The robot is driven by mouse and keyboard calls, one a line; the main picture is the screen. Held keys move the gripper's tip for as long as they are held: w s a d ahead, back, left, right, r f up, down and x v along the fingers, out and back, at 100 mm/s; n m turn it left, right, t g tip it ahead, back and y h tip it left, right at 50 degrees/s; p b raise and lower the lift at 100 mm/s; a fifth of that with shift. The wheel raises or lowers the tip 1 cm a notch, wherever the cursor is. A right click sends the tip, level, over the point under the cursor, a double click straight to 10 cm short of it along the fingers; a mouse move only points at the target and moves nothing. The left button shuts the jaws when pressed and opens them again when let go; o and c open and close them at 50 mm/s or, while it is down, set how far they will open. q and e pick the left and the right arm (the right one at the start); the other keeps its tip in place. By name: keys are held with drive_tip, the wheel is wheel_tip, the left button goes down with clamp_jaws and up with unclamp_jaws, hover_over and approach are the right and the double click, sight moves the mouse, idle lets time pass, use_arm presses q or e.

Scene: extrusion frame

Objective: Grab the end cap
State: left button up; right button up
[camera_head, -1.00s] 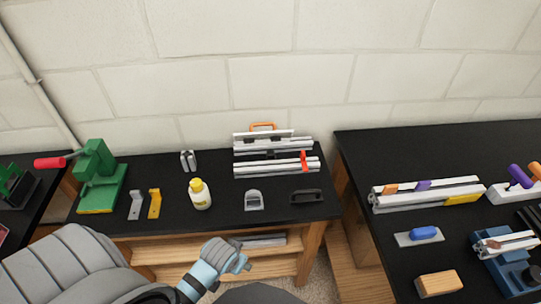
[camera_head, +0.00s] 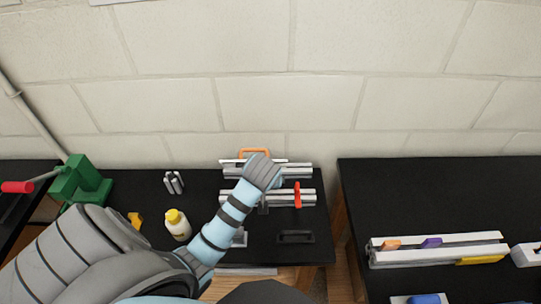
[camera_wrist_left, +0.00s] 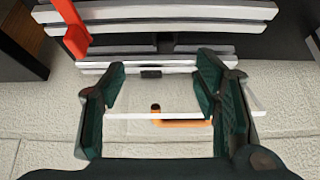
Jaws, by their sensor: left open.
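A small dark block (camera_wrist_left: 151,73) sits against a white extrusion bar in the left wrist view, between my fingertips. I cannot tell for sure whether it is the end cap. My left gripper (camera_wrist_left: 160,66) is open and empty, its two dark fingers apart above the extrusion frame. In the head view my left arm reaches over the bench, and its wrist hides the middle of the frame (camera_head: 290,198) and the gripper's fingers. My right gripper is not in view.
A red clamp (camera_head: 298,195) stands on the front bars, and an orange handle (camera_head: 254,153) lies behind. A white-and-yellow bottle (camera_head: 177,226), small grey pieces (camera_head: 174,183) and a black handle (camera_head: 296,237) are nearby. A pale block wall is close behind.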

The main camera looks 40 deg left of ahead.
use_arm(q)
drive_tip(key=a+f, duration=0.1)
drive_tip(key=f, duration=0.1)
drive_tip(key=a+f+b, duration=0.1)
drive_tip(key=f, duration=0.1)
drive_tip(key=shift+a, duration=0.2)
drive_tip(key=w+f, duration=0.1)
drive_tip(key=w+a+f, duration=0.1)
drive_tip(key=w+f, duration=0.1)
drive_tip(key=w+a+f+b, duration=0.1)
drive_tip(key=shift+w+f, duration=0.35)
drive_tip(key=shift+w, duration=0.05)
drive_tip(key=shift+w+a+f, duration=0.1)
drive_tip(key=shift+a+f, duration=0.05)
drive_tip(key=shift+f, duration=0.1)
drive_tip(key=shift+s+r, duration=0.2)
drive_tip(key=shift+s, duration=0.1)
drive_tip(key=shift+c, duration=1.2)
drive_tip(key=c, duration=0.9)
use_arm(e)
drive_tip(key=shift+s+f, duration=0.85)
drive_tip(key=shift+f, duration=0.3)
